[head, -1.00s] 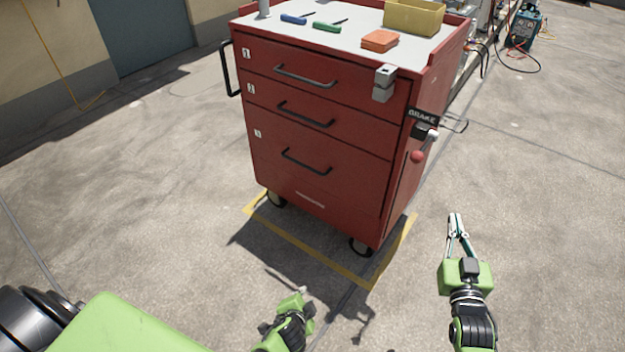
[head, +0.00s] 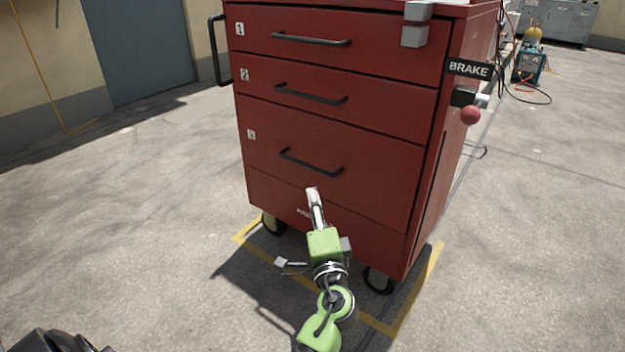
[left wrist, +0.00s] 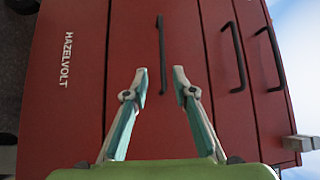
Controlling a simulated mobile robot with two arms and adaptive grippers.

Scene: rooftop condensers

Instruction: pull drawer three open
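Drawer three (head: 375,165) is the deep drawer marked 3 on the red cabinet, and it sits flush and shut. Its black bar handle (head: 312,163) runs across its front. My left gripper (head: 313,192) is in front of the drawer, just below the handle in the head view. In the left wrist view the handle (left wrist: 160,50) stands upright in the picture, beyond and between the two spread fingertips of the left gripper (left wrist: 161,80). The fingers are open and empty, and I see no contact with the handle. My right gripper is not in view.
Drawers one (head: 390,50) and two (head: 385,107) above are shut. The cabinet stands on wheels inside a yellow floor outline (head: 415,290). Open concrete lies to the left.

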